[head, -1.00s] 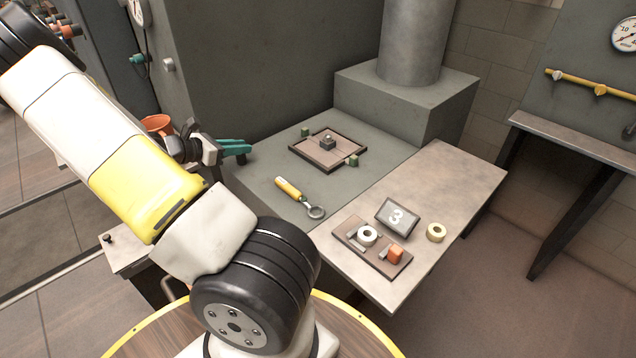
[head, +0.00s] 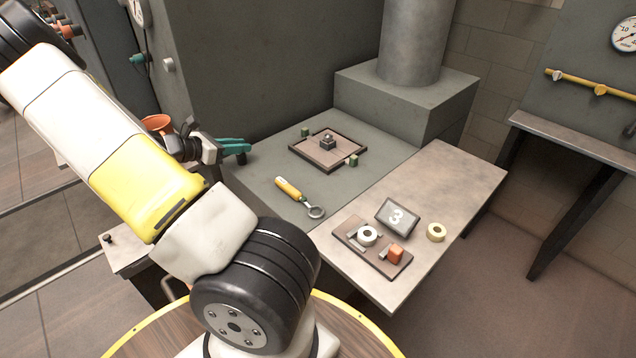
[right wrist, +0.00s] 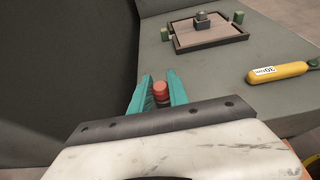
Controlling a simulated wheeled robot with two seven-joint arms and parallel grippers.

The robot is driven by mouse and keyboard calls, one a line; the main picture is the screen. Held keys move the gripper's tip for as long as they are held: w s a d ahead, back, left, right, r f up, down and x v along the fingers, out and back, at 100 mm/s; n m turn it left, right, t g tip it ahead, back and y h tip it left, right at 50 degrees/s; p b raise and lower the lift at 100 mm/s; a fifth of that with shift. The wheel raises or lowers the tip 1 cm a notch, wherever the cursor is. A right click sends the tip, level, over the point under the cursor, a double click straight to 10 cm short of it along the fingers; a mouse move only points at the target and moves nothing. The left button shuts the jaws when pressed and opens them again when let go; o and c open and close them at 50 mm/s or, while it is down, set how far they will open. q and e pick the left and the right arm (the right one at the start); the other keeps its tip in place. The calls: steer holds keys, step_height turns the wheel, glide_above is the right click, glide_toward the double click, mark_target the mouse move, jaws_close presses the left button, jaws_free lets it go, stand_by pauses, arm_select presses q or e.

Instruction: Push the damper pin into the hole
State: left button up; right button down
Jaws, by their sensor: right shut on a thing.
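My right gripper (head: 236,146) has teal fingers and is at the left edge of the grey bench, beside the dark wall. In the right wrist view the gripper (right wrist: 160,82) is shut on a short red cylindrical piece (right wrist: 160,90), which looks like the damper pin. I cannot make out the hole in either view. My left gripper is not in view.
On the grey bench (head: 250,178) are a shallow framed tray (head: 312,158) with a grey block and a yellow-handled tool (head: 288,188).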

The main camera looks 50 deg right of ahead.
steer(key=shift+r, duration=0.15)
stand_by(0.3)
steer(key=shift+r, duration=3.25)
